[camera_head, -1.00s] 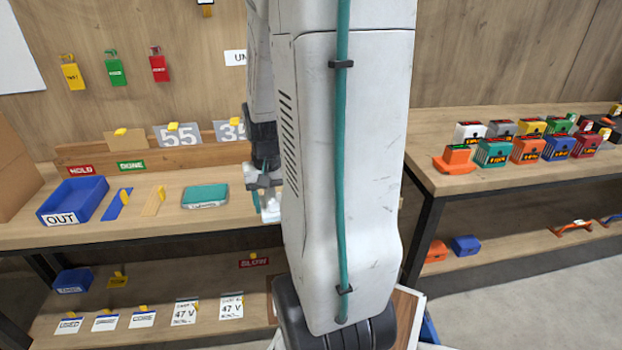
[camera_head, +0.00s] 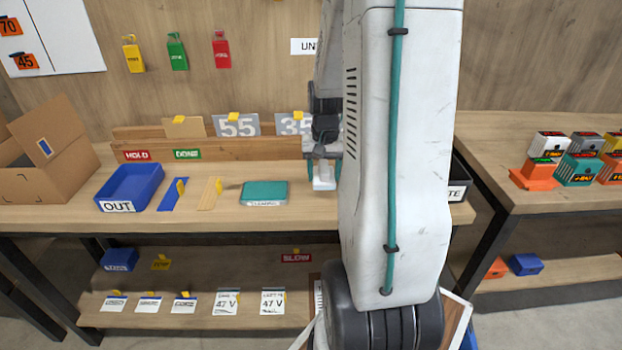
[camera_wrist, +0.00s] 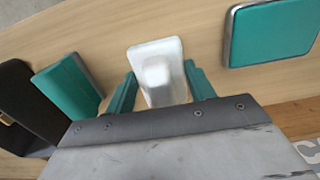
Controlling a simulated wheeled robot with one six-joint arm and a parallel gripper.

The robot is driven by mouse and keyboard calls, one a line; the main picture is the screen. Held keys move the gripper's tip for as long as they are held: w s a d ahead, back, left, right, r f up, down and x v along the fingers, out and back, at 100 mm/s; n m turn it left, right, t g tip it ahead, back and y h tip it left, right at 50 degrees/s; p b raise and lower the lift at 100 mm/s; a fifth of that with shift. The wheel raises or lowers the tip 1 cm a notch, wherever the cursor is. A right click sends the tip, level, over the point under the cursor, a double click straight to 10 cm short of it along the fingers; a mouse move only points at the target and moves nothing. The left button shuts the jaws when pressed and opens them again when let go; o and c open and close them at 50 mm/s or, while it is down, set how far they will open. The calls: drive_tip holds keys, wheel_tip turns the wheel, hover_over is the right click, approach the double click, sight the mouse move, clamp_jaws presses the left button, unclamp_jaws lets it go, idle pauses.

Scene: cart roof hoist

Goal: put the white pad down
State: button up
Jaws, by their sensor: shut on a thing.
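The white pad (camera_wrist: 155,50) has a flat base and a raised block on top. My gripper (camera_wrist: 161,86) is shut on that block, with a teal finger on either side in the wrist view. In the head view, the white pad (camera_head: 323,184) hangs under my gripper (camera_head: 322,164) at the workbench, right of a teal-topped pad (camera_head: 265,191). I cannot tell whether the white pad touches the bench top. My arm hides part of the bench to its right.
The teal-topped pad also shows at right in the wrist view (camera_wrist: 272,32). A teal block (camera_wrist: 66,88) and a black tray (camera_wrist: 22,85) are at left there. A blue OUT bin (camera_head: 130,187) and a cardboard box (camera_head: 50,165) stand on the bench. Bare wood lies around the white pad.

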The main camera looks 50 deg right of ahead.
sight(321, 182)
drive_tip(key=shift+w+f, duration=0.1)
drive_tip(key=shift+w, duration=0.05)
drive_tip(key=shift+w+a+f, duration=0.1)
drive_tip(key=shift+a+f, duration=0.05)
drive_tip(key=shift+f, duration=0.7)
drive_tip(key=shift+w+a+f, duration=0.1)
drive_tip(key=shift+f, duration=0.7)
drive_tip(key=o, duration=0.9)
drive_tip(key=shift+f, duration=0.15)
